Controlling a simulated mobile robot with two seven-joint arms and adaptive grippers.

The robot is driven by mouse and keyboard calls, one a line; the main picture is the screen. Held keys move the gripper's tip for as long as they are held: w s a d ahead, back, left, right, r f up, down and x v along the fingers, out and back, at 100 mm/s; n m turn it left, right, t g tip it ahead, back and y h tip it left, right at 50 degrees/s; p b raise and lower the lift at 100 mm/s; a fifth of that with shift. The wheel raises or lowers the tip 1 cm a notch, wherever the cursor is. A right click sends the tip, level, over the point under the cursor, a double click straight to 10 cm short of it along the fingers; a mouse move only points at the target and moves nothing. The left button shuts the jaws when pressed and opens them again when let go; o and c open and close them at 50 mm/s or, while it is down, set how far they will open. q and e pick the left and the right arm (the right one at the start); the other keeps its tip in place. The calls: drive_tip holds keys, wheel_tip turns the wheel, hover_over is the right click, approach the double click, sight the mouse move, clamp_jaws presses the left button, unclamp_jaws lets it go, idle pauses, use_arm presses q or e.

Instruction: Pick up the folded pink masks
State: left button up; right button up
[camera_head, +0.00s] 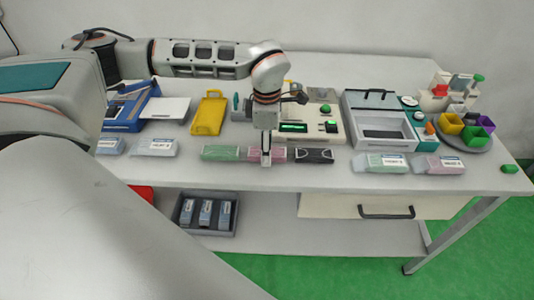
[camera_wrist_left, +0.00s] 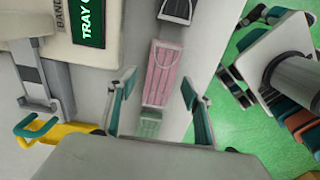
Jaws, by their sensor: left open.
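The folded pink masks (camera_head: 279,154) lie on the white table near its front edge, between folded green masks (camera_head: 221,153) on the left and folded black masks (camera_head: 313,156) on the right. My left gripper (camera_head: 266,158) points down over the pink masks and hides part of them. In the left wrist view, the pink masks (camera_wrist_left: 162,72) show beyond and between the two spread fingers of the left gripper (camera_wrist_left: 156,92), with nothing held. The green masks (camera_wrist_left: 149,125) are nearer the palm, and the black masks (camera_wrist_left: 177,9) are at the top. My right gripper is not in view.
A device with a green display (camera_head: 293,128) stands behind the masks. A yellow tray (camera_head: 209,113) is to its left and a grey box (camera_head: 383,132) to its right. Packaged masks (camera_head: 385,163) lie further right. A lower shelf holds a dark tray (camera_head: 188,214) of packs.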

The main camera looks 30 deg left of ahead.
use_arm(q)
drive_tip(key=shift+f, duration=0.15)
drive_tip(key=c, duration=0.9)
